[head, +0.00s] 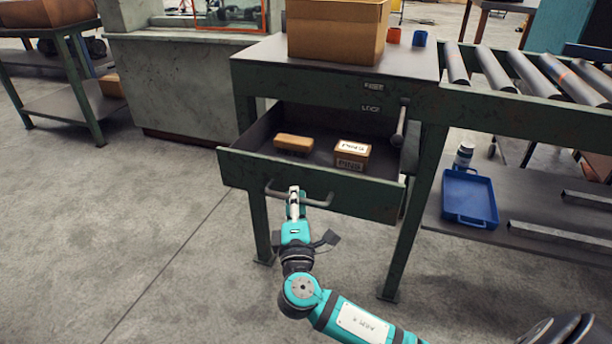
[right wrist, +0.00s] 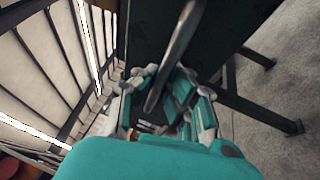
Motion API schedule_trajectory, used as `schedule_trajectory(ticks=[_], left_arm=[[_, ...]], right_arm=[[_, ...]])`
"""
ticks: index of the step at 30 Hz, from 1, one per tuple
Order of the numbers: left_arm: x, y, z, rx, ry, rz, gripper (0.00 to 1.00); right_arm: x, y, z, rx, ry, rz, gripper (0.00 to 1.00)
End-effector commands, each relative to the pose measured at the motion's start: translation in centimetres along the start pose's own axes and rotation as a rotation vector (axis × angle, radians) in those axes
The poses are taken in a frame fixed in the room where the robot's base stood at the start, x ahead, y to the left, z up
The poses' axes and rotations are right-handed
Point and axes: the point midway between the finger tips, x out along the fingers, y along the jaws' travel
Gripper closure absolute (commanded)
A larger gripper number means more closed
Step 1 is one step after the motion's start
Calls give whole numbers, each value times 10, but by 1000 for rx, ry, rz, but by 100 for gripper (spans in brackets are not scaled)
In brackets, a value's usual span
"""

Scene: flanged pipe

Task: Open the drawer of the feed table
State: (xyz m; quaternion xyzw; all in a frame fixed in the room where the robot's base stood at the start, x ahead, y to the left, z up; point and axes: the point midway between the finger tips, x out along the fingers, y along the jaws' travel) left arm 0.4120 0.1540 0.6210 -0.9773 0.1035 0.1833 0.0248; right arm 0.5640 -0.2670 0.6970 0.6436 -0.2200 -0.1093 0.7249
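The feed table (head: 262,82) is dark green with a grey top. Its drawer (head: 345,198) stands pulled out, and its inside shows. A grey bar handle (head: 320,202) runs across the drawer front. My right gripper (head: 294,197) is at the left part of this handle, with its fingers closed in around the bar. In the right wrist view the handle (right wrist: 178,55) passes between the fingertips (right wrist: 160,82). A long tan block (head: 293,142) and a small labelled box (head: 352,155) lie in the drawer. My left gripper is not in view.
A cardboard box (head: 336,32) stands on the table top beside an orange cup (head: 394,35) and a blue cup (head: 420,38). A roller conveyor (head: 525,75) adjoins at right, above a shelf with a blue tray (head: 469,197). The floor at left front is clear.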

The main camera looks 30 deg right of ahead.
Motion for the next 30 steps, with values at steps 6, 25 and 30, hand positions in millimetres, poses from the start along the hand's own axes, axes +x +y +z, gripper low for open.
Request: schedule_trajectory(ticks=[6,25,30], left_arm=[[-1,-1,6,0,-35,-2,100],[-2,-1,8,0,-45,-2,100],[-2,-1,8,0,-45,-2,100]], right_arm=[[-38,8,-16,6,0,-1,100],[-63,15,-26,3,1,4,100],[-63,15,-26,3,1,4,87]])
